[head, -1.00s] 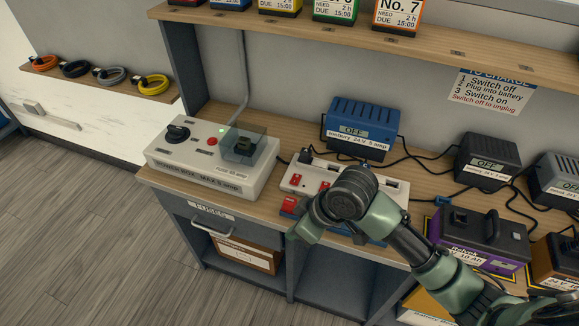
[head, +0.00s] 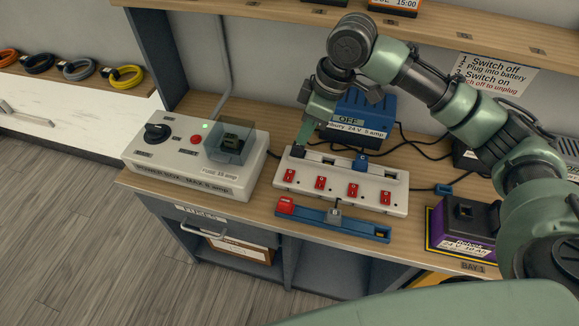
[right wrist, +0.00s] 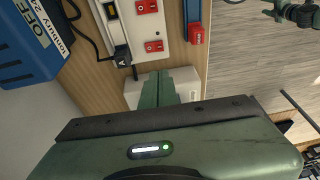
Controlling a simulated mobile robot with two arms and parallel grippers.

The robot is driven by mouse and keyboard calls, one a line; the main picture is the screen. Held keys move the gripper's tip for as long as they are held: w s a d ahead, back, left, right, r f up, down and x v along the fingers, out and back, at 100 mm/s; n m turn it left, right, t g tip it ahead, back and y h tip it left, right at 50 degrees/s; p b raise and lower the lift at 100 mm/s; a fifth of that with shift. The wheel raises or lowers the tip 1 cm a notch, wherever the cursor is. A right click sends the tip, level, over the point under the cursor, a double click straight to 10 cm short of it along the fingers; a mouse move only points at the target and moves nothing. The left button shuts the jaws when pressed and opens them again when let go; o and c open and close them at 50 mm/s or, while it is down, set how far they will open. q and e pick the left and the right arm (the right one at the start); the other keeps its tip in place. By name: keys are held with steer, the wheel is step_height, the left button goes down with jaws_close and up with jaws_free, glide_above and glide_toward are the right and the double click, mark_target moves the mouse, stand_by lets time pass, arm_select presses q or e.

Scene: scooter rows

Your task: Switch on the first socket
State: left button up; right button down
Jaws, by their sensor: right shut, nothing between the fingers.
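The white socket strip (head: 338,180) lies on the bench with a row of several red switches. Its leftmost switch (head: 290,175) is uncovered in the head view. A black plug (head: 298,152) sits at the strip's left-end socket and also shows in the right wrist view (right wrist: 122,55). My right gripper (head: 303,138) is shut and empty, pointing down just behind the strip's left end. In the right wrist view its closed fingers (right wrist: 157,76) are beside the strip's end, near the end switch (right wrist: 153,45). A green part, possibly my left gripper (right wrist: 290,12), shows small in the right wrist view.
A blue charger (head: 365,118) stands behind the strip. A blue bar with a red block (head: 332,220) lies in front. A white fuse box (head: 190,160) stands left, and a purple battery (head: 465,222) right. Cables run across the bench behind the strip.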

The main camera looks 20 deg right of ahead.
mark_target(288, 174)
steer(key=x, duration=0.4)
steer(key=p+x, duration=0.1)
steer(key=x, duration=0.4)
steer(key=s+x, duration=0.1)
steer(key=x, duration=0.4)
steer(key=shift+d+f+p, duration=0.1)
steer(key=shift+d+p, duration=0.25)
steer(key=shift+p, duration=0.05)
steer(key=shift+p, duration=0.4)
steer(key=shift+a+f, duration=0.1)
steer(key=shift+f, duration=0.15)
steer(key=shift+w+d+r, duration=0.2)
steer(key=shift+w+d, duration=0.3)
steer(key=shift+w, duration=0.15)
